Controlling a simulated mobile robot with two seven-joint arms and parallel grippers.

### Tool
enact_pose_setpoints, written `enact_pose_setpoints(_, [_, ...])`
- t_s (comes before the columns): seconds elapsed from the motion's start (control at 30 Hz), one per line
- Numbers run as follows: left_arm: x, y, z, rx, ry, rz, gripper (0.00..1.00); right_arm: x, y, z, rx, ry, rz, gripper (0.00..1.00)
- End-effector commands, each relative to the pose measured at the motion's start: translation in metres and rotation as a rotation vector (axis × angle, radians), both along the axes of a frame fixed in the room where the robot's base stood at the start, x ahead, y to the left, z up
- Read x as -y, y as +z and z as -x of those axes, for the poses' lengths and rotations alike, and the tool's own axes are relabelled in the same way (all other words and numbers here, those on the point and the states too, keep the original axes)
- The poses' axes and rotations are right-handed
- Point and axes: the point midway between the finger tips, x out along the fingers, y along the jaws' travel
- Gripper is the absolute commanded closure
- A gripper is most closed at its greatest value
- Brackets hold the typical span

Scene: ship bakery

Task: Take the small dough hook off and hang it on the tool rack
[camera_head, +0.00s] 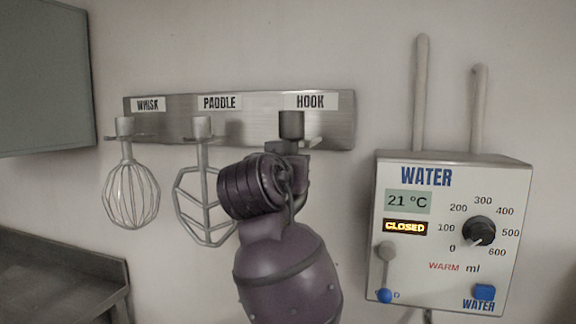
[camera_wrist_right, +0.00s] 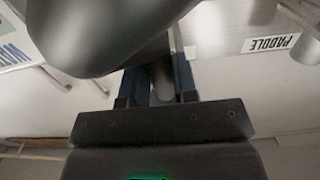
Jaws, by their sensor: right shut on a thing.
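The tool rack (camera_head: 345,120) is a steel wall strip with WHISK, PADDLE and HOOK labels. The dough hook's dark round top (camera_head: 291,125) shows just below the HOOK label, at that holder. My right gripper (camera_head: 290,150) is right under it, mostly hidden behind my purple wrist. In the right wrist view my right gripper (camera_wrist_right: 157,85) is shut on the grey shank, and the hook's large dark body (camera_wrist_right: 100,35) fills the upper part. Whether the hook rests in the holder or hangs only from my fingers cannot be told. My left gripper is out of view.
A whisk (camera_head: 131,190) and a paddle (camera_head: 185,205) hang on the holders to the left. A water dispenser box (camera_head: 450,285) with pipes is on the wall to the right. A grey cabinet (camera_head: 40,75) and a metal counter (camera_head: 60,270) are at the left.

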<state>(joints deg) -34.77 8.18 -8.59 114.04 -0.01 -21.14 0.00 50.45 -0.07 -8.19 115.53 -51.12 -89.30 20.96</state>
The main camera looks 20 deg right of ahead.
Motion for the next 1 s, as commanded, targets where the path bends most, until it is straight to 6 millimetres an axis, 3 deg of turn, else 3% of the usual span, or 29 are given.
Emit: enact_pose_setpoints(1.0, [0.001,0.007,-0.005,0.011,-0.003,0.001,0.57,0.013,0.002,-0.018,0.004,0.000,-0.001,1.00])
